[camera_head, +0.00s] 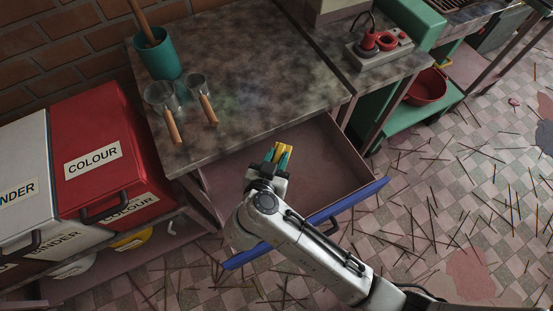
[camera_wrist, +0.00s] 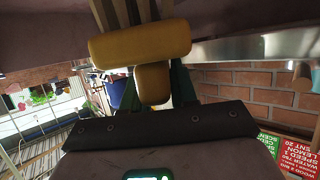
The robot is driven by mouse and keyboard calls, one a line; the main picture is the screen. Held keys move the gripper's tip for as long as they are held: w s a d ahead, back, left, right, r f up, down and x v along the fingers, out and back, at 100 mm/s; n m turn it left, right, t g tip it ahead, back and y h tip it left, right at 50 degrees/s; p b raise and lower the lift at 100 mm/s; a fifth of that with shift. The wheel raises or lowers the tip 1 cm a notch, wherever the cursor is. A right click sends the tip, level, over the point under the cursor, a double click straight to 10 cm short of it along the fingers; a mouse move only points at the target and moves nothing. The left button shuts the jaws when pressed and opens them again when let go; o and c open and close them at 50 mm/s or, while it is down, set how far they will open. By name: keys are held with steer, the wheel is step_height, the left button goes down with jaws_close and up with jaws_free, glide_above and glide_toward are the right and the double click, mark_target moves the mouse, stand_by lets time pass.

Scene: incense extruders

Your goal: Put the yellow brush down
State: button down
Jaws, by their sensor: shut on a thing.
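In the head view my gripper (camera_head: 277,156), with teal fingers, is at the open drawer (camera_head: 325,160) under the worktable. The yellow brush (camera_head: 282,149) shows as a small patch between its fingertips. In the wrist view the brush (camera_wrist: 140,43) is a thick yellow bar lying crosswise, with a yellow stub (camera_wrist: 153,86) between the green fingers. Tan strips rise behind the bar; I cannot tell if they are its bristles. My gripper is shut on the brush. Whether the brush touches the drawer floor is not clear.
The drawer has a blue front (camera_head: 345,203). The worktable (camera_head: 265,75) holds a teal cup (camera_head: 158,58) and two wooden-handled scoops (camera_head: 168,120). A red COLOUR bin (camera_head: 98,140) stands at left. Thin sticks litter the tiled floor. The drawer's right part looks empty.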

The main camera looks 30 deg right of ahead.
mark_target(277, 156)
steer(key=w+f, duration=0.1)
steer(key=w+d+f, duration=0.1)
steer(key=f, duration=0.1)
steer(key=shift+w+d+b, duration=0.1)
steer(key=shift+b, duration=0.2)
step_height(277, 156, down, 4)
steer(key=shift+w+d+r+b, duration=0.15)
steer(key=shift+r+b, duration=0.1)
steer(key=shift+b, duration=0.15)
steer(key=c, duration=0.9)
jaws_free()
steer(key=shift+p+v, duration=0.4)
steer(key=shift+v, duration=3.4)
